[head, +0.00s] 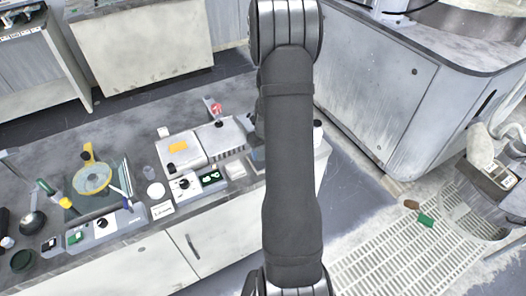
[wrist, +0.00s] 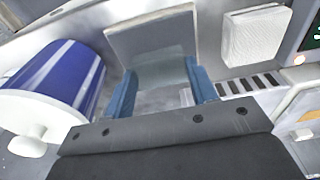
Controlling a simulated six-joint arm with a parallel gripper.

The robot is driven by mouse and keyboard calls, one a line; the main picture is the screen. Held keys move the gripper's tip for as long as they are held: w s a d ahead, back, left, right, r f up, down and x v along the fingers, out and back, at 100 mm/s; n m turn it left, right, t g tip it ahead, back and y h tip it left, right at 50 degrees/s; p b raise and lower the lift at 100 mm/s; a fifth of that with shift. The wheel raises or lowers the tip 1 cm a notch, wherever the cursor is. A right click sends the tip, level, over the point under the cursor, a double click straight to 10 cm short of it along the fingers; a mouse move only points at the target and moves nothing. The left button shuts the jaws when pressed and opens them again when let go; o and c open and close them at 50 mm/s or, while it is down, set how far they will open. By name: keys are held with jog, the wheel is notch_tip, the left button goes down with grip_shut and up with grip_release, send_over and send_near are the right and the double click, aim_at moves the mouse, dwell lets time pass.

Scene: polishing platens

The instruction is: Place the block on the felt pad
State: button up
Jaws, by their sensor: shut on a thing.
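My gripper (wrist: 162,88) shows in the wrist view with its two blue fingers shut on a smooth grey-green block (wrist: 160,72). A flat grey square, which looks like the felt pad (wrist: 150,36), lies just beyond the block in that view. The block overlaps its near edge in the picture; I cannot tell whether they touch. In the head view the grey square (head: 257,159) shows partly beside my arm. My arm hides the gripper and the block there.
A white textured square (wrist: 255,36) lies to the right, near a dark display panel (wrist: 312,38). Slotted equipment (head: 222,142), a dial box (head: 183,186) and a yellow disc (head: 91,178) crowd the bench.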

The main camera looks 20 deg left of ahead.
jog(key=shift+f, duration=0.25)
jog(key=o, duration=1)
jog(key=r, duration=0.8)
jog(key=s+d+r, duration=0.1)
jog(key=r, duration=0.3)
jog(key=shift+r, duration=0.1)
